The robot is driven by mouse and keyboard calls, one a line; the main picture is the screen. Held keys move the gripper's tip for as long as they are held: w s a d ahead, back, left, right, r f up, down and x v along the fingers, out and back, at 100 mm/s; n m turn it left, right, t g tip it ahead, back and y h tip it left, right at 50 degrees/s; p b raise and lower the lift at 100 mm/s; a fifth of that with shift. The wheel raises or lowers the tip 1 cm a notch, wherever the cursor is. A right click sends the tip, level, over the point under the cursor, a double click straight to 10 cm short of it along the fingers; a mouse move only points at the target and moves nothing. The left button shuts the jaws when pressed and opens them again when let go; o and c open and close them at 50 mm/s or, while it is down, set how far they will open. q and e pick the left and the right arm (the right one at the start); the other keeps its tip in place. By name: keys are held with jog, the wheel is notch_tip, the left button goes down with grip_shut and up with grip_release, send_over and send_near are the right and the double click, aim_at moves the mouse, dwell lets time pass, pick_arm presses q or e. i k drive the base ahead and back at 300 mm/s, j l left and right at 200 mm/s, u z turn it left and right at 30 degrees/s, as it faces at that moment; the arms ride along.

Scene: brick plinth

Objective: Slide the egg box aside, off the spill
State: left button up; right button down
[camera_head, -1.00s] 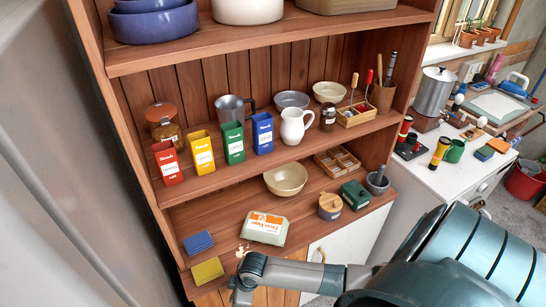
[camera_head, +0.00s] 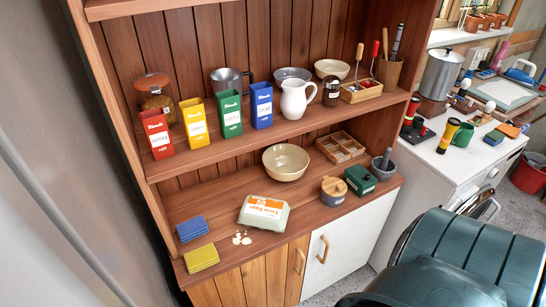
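The egg box (camera_head: 264,212), a pale grey-green carton with an orange and white label, sits on the lower shelf board (camera_head: 320,217), slightly turned. The spill (camera_head: 241,238) shows as several small whitish patches just in front of the box's left end. A narrow strip of wood seems to separate box and spill; whether any spill lies under the box is hidden. Neither gripper is in view.
Blue (camera_head: 191,229) and yellow (camera_head: 202,258) folded cloths lie left of the spill. A cream bowl (camera_head: 286,162) stands behind the box. The upper shelf is close above.

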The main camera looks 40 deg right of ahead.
aim_at(262, 213)
jog(key=l, duration=0.8)
jog(key=k+l, duration=0.15)
jog(key=l, duration=0.6)
jog(key=l+u, duration=0.1)
jog(key=l, duration=0.7)
